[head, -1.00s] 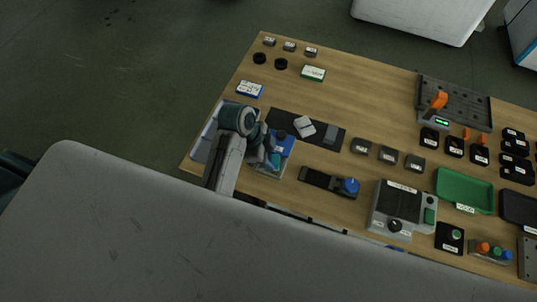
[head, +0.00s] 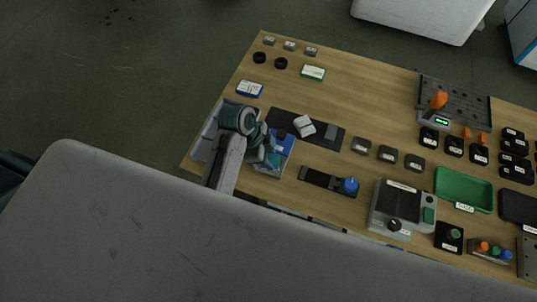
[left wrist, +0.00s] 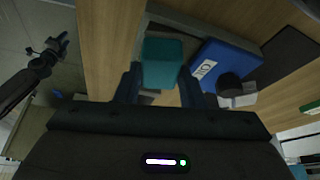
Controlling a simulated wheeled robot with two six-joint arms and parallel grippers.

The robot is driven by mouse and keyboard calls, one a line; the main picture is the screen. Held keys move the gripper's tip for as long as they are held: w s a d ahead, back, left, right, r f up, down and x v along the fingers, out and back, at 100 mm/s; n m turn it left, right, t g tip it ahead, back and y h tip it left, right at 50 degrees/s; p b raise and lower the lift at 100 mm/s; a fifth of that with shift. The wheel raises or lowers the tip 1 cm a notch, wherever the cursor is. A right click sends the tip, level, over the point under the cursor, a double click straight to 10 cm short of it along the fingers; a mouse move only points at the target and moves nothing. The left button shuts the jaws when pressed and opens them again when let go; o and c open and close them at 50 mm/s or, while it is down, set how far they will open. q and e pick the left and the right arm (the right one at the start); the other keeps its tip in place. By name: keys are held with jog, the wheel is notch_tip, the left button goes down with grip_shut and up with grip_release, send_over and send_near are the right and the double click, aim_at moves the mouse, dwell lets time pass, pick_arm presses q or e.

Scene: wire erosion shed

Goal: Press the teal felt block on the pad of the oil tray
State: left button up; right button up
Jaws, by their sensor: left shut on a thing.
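The teal felt block (left wrist: 162,65) sits between the two fingers of my left gripper (left wrist: 160,88) in the left wrist view. The gripper is shut on it. In the head view the left gripper (head: 268,152) is over the oil tray area at the table's near left. A blue part labelled OIL (left wrist: 228,66) with a dark round knob is right of the block in the wrist view; it also shows in the head view (head: 286,143). The arm and gripper hide part of the tray. I cannot tell whether the block touches the pad.
A dark mat (head: 327,135) with a pale block lies right of the tray. A black strip with a blue knob (head: 350,185) and a grey control box (head: 398,208) stand farther right. A green tray (head: 464,190) is at the right.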

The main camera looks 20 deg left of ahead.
pick_arm(q)
jog(key=shift+s+f+p, duration=0.15)
jog(key=shift+p, duration=0.25)
dwell(1.5)
notch_tip(320, 180, up, 7)
jog(key=p, duration=0.9)
dwell(0.6)
